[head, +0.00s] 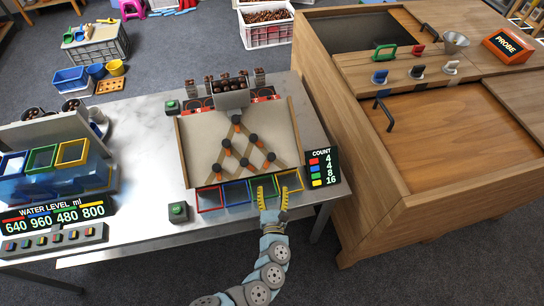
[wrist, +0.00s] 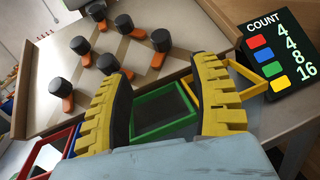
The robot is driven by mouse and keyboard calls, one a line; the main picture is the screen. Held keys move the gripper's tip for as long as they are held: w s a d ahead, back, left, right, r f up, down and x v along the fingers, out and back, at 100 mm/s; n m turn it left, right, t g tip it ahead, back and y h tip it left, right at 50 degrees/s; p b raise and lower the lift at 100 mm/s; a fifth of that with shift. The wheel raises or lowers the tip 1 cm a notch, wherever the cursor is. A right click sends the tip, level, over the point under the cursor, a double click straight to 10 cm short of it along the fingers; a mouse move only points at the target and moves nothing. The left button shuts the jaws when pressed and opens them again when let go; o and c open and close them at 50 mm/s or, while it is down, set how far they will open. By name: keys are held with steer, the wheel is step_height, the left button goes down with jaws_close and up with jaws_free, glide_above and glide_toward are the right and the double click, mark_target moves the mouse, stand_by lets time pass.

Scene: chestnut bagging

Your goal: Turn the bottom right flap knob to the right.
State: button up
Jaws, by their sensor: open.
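The sorting board (head: 195,150) on the metal table has black knobs with orange pointers in a triangle. The bottom right flap knob (head: 271,156) is at the right end of the lowest row; it also shows in the wrist view (wrist: 162,40), its orange pointer towards the board's lower edge. My gripper (head: 272,190) is open and empty, above the green and yellow trays below the board, short of the knob. In the wrist view the yellow fingers (wrist: 166,68) stand apart, with the knob beyond their tips. They do not touch it.
Red (head: 209,200), blue (head: 236,194), green (head: 263,183) and yellow (head: 290,181) trays line the board's lower edge. A count sign (head: 322,168) stands close on the right. Neighbouring knobs (head: 245,162) sit left of the bottom right one. A wooden cabinet (head: 370,190) stands further right.

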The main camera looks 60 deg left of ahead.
mark_target(271, 159)
steer(key=shift+b+x, duration=1)
steer(key=shift+x, duration=5.95)
steer(key=shift+d, duration=0.1)
jaws_close()
